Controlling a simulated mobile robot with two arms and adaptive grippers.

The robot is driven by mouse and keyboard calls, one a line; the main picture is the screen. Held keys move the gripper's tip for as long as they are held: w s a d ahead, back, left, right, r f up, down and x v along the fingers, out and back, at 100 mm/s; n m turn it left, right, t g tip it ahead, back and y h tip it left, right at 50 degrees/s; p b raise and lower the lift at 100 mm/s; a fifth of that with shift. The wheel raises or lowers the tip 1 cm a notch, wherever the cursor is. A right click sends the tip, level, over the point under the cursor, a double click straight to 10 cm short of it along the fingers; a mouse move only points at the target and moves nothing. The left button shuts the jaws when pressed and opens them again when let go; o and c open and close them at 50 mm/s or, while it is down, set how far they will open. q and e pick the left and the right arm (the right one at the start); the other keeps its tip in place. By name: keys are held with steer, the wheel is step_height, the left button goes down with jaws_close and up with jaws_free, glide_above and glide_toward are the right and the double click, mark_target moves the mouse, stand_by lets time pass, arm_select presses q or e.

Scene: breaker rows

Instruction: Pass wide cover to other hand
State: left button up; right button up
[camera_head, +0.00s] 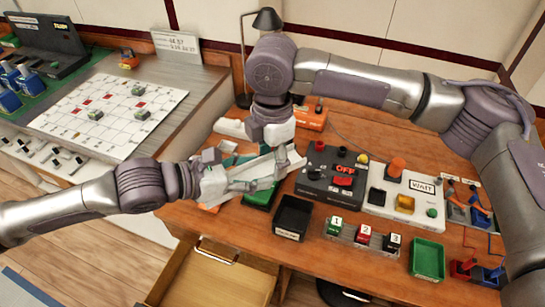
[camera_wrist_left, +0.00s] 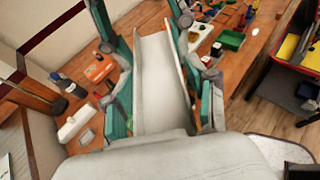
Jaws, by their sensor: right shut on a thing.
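The wide cover (camera_head: 258,171) is a long, pale grey channel with raised sides, held above the table in the head view. In the left wrist view the cover (camera_wrist_left: 163,82) stretches away between the teal-padded fingers of my left gripper (camera_wrist_left: 150,65). Those fingers are spread wide, one on each side of it, with a gap showing on the left side. In the head view my left gripper (camera_head: 236,177) reaches the cover from the left. My right gripper (camera_head: 282,150) comes down from above and is shut on the cover's far end; its fingertips are partly hidden.
A black box with a red OFF label (camera_head: 342,178), a WAIT panel (camera_head: 402,192), a black tray (camera_head: 293,218), numbered blocks (camera_head: 363,236) and a green tray (camera_head: 427,259) stand to the right. An open drawer (camera_head: 205,275) juts out below. A lamp (camera_head: 266,20) stands behind.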

arm_select(q)
steer(key=o, duration=0.3)
